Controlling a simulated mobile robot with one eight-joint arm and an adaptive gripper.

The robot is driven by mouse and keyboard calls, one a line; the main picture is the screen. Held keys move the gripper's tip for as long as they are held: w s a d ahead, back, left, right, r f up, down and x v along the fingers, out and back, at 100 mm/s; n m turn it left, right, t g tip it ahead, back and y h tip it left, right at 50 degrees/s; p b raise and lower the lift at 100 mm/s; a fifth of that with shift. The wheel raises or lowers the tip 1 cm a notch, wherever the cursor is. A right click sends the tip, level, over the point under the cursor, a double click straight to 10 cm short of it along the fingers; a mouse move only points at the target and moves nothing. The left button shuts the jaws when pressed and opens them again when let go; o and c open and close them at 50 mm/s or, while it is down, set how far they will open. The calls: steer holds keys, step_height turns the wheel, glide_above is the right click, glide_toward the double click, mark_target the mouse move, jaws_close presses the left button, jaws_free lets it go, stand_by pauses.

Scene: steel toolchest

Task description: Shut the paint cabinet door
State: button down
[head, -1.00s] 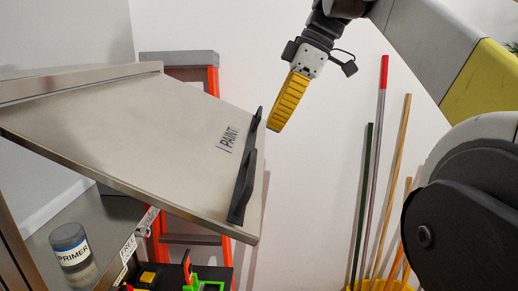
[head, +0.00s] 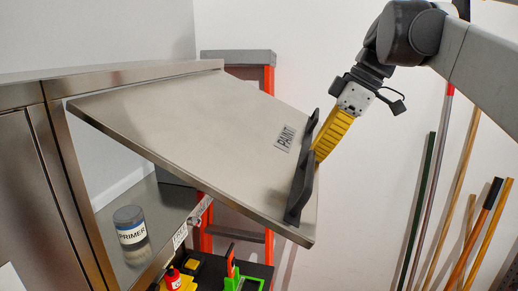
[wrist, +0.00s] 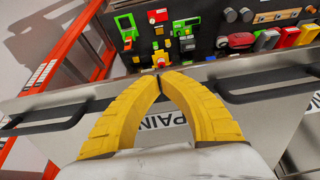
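The paint cabinet door (head: 190,125) is a brushed steel panel, joined along the cabinet's top and standing open, sloping out and down. Its outer face has a PAINT label (head: 285,138) and a long dark handle (head: 301,175) near the free edge. My gripper (head: 321,158) has yellow ribbed fingers and is beside the handle in the head view, its tips partly hidden behind it. In the wrist view my gripper (wrist: 159,82) has its fingertips together with nothing between them, over the door's edge. The handle shows on both sides of the fingers (wrist: 268,91). Contact is not clear.
A PRIMER can (head: 130,232) stands on the shelf inside the open cabinet. An orange ladder (head: 268,225) is behind the door. A dark surface with several coloured tools (wrist: 215,40) lies beyond the door edge. Several poles (head: 450,200) lean at the right wall.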

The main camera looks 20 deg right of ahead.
steer(key=w+a+f+t+y+b, duration=0.25)
steer(key=w+a+f+b, duration=0.25)
steer(key=a+f+b, duration=0.4)
steer(key=w+a+f+t+y+b, duration=0.2)
steer(key=w+a+f+y+b, duration=0.3)
steer(key=f, duration=0.5)
steer(key=w+a+f+t+y+b, duration=0.2)
steer(key=w+a+b, duration=0.3)
steer(key=a, duration=0.4)
steer(key=shift+w+f, duration=0.25)
steer(key=shift+w, duration=0.05)
